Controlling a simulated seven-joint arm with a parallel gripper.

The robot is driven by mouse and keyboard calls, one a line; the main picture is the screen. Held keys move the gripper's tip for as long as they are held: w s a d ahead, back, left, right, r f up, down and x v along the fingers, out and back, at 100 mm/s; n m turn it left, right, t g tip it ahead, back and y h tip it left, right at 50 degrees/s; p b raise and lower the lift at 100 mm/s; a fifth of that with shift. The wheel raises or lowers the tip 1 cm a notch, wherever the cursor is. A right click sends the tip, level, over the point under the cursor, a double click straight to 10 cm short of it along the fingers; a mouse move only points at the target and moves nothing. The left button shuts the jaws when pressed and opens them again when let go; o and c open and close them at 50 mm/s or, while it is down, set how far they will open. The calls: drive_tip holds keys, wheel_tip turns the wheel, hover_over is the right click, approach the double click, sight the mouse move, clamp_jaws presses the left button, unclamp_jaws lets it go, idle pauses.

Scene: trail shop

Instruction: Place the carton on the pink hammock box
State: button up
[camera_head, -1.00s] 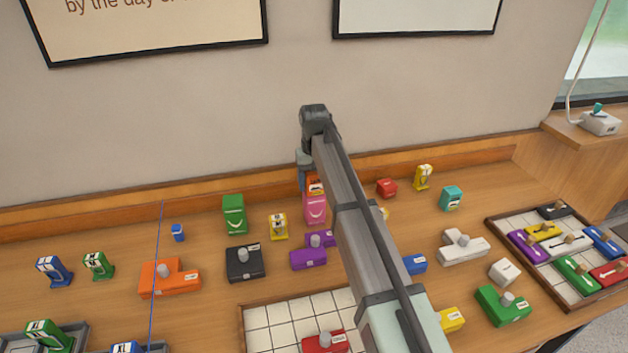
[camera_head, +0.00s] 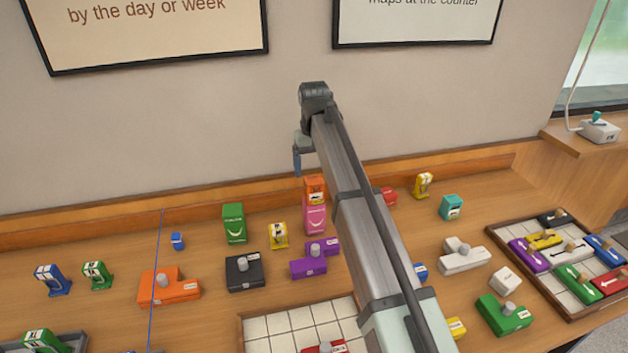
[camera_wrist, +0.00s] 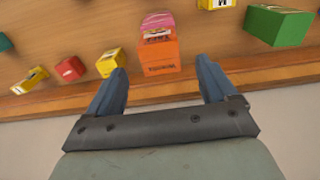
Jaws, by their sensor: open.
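An orange carton (camera_head: 315,189) sits on top of the pink hammock box (camera_head: 315,217), near the back of the counter. The carton appears upright. In the wrist view the orange carton (camera_wrist: 158,57) shows in front of the pink box (camera_wrist: 157,20), lying between the lines of the two fingers and beyond their tips. My gripper (camera_head: 297,165) is above and slightly left of the carton, apart from it. In the wrist view my gripper (camera_wrist: 162,78) has its blue fingers wide apart with nothing held.
A green box (camera_head: 234,223) and a yellow item (camera_head: 279,236) stand left of the pink box. A red box (camera_head: 389,196) stands to its right, partly behind my arm. A wooden ledge and wall are close behind.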

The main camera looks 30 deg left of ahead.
sight(314, 180)
drive_tip(key=shift+r, duration=2)
